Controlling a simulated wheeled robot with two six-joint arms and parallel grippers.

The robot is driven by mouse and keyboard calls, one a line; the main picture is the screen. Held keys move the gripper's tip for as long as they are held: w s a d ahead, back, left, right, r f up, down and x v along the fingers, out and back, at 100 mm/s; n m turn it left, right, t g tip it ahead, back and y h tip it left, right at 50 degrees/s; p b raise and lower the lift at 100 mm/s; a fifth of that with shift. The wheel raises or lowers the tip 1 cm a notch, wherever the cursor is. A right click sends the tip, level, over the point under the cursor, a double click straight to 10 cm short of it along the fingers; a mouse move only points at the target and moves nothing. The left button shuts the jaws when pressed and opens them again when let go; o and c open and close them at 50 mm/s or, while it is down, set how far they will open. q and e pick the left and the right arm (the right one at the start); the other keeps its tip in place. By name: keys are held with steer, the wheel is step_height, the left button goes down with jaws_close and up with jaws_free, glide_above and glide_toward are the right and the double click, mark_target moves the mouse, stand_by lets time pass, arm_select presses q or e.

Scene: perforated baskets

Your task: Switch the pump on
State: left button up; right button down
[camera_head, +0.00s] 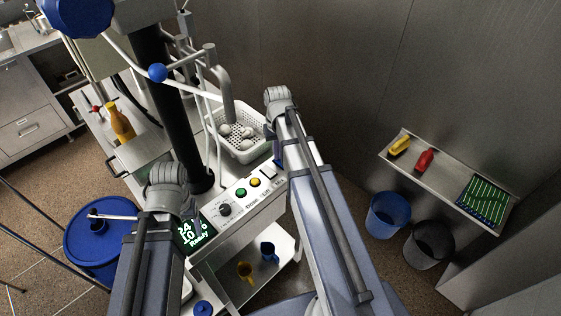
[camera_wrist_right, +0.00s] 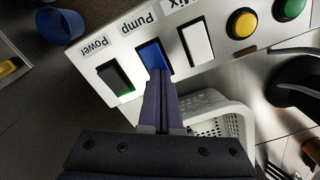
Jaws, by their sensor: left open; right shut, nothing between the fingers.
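The pump switch (camera_wrist_right: 152,53) is a blue rocker under the label "Pump" on the light control panel (camera_wrist_right: 105,52), in the right wrist view. My right gripper (camera_wrist_right: 158,80) is shut and empty. Its fingertips are at the rocker's lower edge, overlapping it in the picture; I cannot tell whether they press it. In the head view my right arm (camera_head: 318,200) reaches over the panel's right end and hides its gripper. My left gripper (camera_head: 168,187) is by the panel's left end beside the display (camera_head: 192,235); its fingers are mostly hidden.
A dark power switch (camera_wrist_right: 115,79) with a green glow and a white switch (camera_wrist_right: 196,43) flank the pump switch. Yellow (camera_wrist_right: 242,22) and green (camera_wrist_right: 290,8) buttons sit further along. A white perforated basket (camera_head: 245,151) and a black column (camera_head: 165,95) stand behind the panel.

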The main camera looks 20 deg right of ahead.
step_height(320, 180, up, 7)
steer(key=p, duration=0.7)
arm_select(q)
step_height(320, 180, up, 7)
arm_select(e)
steer(key=shift+f, duration=0.1)
stand_by(0.4)
